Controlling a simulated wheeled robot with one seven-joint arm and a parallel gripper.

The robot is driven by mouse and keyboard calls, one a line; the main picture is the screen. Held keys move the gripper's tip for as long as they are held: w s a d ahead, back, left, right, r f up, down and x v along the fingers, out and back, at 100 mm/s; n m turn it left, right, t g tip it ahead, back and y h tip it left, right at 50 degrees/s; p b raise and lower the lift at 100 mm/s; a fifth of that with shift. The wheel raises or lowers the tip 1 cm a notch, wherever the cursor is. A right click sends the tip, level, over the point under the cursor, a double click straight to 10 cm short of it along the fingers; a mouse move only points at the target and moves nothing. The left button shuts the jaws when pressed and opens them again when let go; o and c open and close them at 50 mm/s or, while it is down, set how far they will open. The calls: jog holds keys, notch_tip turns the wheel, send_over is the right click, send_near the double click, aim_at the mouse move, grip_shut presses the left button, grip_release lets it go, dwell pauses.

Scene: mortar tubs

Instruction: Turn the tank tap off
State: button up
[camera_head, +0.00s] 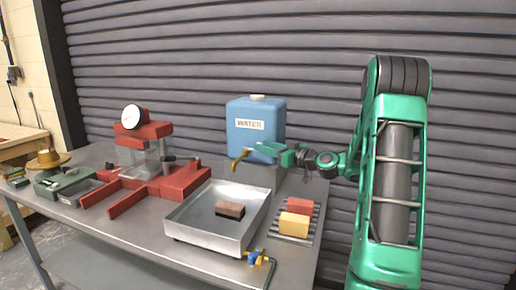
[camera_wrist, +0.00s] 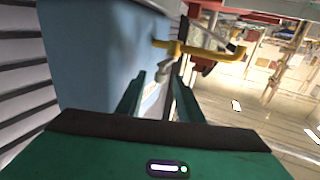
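The blue water tank (camera_head: 255,112) with a WATER label stands on a grey stand at the back of the bench. Its yellow tap (camera_head: 239,160) sticks out at the tank's lower front. The tap also shows in the wrist view (camera_wrist: 212,51), with a small grey lever-like part (camera_wrist: 163,71) by its body. My gripper (camera_head: 266,149) is close to the tap, at the tank's lower front. In the wrist view my gripper's fingers (camera_wrist: 160,80) are apart, with the grey part just beyond and between their tips. I cannot tell whether they touch it.
Red (camera_head: 300,206) and yellow (camera_head: 294,225) blocks lie on a rack to the right. A red press with a gauge (camera_head: 132,117) stands left. A small blue-and-yellow item (camera_head: 256,257) lies at the front.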

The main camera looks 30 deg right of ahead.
jog(key=v, duration=0.7)
jog(key=shift+s, duration=0.25)
